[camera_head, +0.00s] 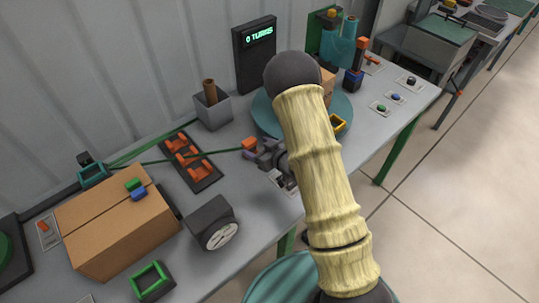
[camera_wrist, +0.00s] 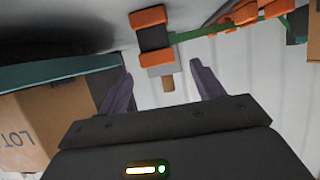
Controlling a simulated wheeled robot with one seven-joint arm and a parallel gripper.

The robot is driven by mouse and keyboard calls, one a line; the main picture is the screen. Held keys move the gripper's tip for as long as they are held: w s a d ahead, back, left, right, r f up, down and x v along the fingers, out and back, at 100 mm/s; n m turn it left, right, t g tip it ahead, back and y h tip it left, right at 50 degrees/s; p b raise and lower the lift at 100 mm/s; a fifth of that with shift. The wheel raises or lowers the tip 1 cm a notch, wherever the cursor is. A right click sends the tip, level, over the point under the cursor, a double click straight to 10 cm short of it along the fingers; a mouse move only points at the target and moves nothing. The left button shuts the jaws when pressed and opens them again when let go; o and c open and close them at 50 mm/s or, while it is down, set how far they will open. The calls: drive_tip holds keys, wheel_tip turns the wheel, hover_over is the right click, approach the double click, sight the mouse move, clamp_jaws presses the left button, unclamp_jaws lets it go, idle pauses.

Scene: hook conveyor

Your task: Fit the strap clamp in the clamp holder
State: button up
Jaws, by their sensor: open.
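The strap clamp (camera_head: 250,143) looks like a small orange block at the end of a thin green strap. In the wrist view the clamp (camera_wrist: 152,38) shows two orange blocks with a dark middle, just beyond my fingertips. My gripper (camera_head: 266,154) is open, with purple fingers apart. It also shows in the wrist view (camera_wrist: 162,70), with nothing held between the fingers. A dark plate with several orange cradles (camera_head: 187,158), probably the clamp holder, lies left of the clamp; the strap crosses over it. Some cradles show in the wrist view (camera_wrist: 243,12).
A grey cup (camera_head: 213,111) with a brown roll stands behind the clamp. A teal turntable (camera_head: 262,112) bearing a box is partly hidden by my arm. A cardboard box (camera_head: 110,232) and a dial gauge (camera_head: 213,222) stand nearer. A display (camera_head: 255,55) stands at the wall.

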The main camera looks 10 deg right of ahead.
drive_tip(key=b+v, duration=0.1)
drive_tip(key=v, duration=0.5)
drive_tip(key=shift+d+r, duration=0.1)
drive_tip(key=shift+d, duration=0.05)
drive_tip(key=s+d+r+m+g+h, duration=0.3)
drive_tip(key=s+d+r+m+h, duration=0.15)
drive_tip(key=d+h, duration=0.25)
drive_tip(key=s+r+m+g, duration=0.1)
drive_tip(key=s+r+g, duration=0.1)
drive_tip(key=s, duration=0.4)
drive_tip(key=s+r+m+g, duration=0.1)
drive_tip(key=s+r+g, duration=0.2)
drive_tip(key=s, duration=0.4)
drive_tip(key=shift+d+r+g, duration=0.3)
drive_tip(key=shift+r, duration=0.1)
drive_tip(key=shift+o, duration=0.4)
drive_tip(key=shift+s, duration=0.1)
